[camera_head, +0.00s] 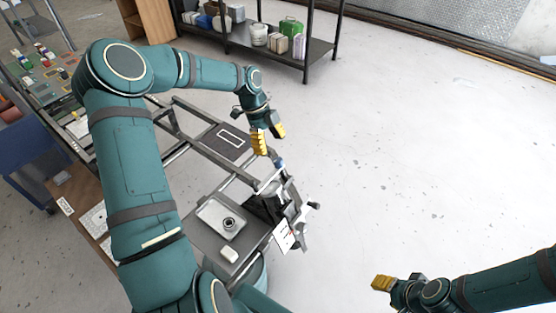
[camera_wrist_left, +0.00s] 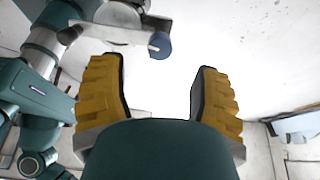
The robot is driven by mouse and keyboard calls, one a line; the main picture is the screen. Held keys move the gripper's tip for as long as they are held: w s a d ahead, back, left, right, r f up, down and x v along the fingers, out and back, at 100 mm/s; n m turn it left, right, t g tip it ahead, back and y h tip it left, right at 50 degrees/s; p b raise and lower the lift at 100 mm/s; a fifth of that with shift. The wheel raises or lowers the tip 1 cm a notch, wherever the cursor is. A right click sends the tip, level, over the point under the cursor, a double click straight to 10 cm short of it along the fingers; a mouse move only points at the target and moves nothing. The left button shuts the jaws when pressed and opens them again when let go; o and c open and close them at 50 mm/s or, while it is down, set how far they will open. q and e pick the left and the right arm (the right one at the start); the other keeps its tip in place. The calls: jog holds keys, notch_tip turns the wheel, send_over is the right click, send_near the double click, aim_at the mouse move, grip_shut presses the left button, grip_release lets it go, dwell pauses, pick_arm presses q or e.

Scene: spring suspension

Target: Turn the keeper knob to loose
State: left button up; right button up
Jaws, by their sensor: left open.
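A small blue knob (camera_head: 280,163) sits at the upper end of the spring-suspension fixture (camera_head: 266,204) on the frame. In the left wrist view a blue knob (camera_wrist_left: 159,46) on a grey metal part shows beyond the fingers, a little above the gap between them. I cannot read any marking that tells its setting. My left gripper (camera_head: 268,137) is open and empty, apart from the blue knob and just above it in the head view; its yellow fingers also show in the left wrist view (camera_wrist_left: 157,80). My right gripper (camera_head: 382,283) is at the lower right, away from the fixture.
A metal tray (camera_head: 207,211) with a dark ring part (camera_head: 229,224) lies beside the fixture. A small white block (camera_head: 229,254) and a white card (camera_head: 284,236) are near it. A dark-handled lever (camera_head: 314,205) sticks out right. Open floor (camera_head: 420,160) lies right.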

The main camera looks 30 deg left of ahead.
aim_at(277, 159)
pick_arm(q)
jog(key=x, duration=0.7)
jog(key=shift+r, duration=0.1)
grip_shut()
